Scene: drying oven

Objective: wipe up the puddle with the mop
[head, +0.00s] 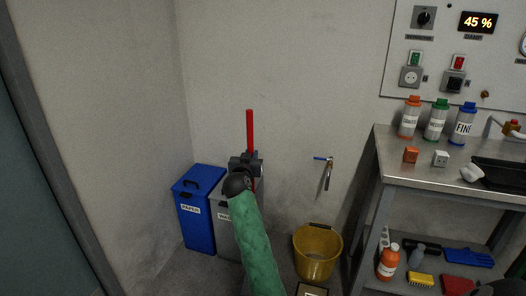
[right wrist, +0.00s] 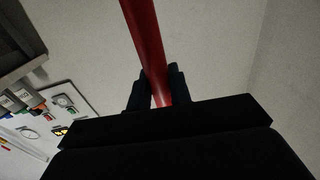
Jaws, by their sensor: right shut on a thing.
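My right gripper (head: 246,160) is in the middle of the head view, at the end of my green-sleeved arm. It is shut on a red pole (head: 250,130), which looks like the mop's handle and stands about upright. In the right wrist view the pole (right wrist: 144,40) runs up from between the dark fingers (right wrist: 158,92). The mop's head is not visible; the lower part of the pole is hidden behind my gripper and arm. No puddle shows in either view.
A blue paper bin (head: 199,215) and a grey bin (head: 221,225) stand by the wall behind my arm. A yellow bucket (head: 317,252) is on the floor below a wall tap (head: 326,172). A metal workbench (head: 398,172) with bottles stands at right.

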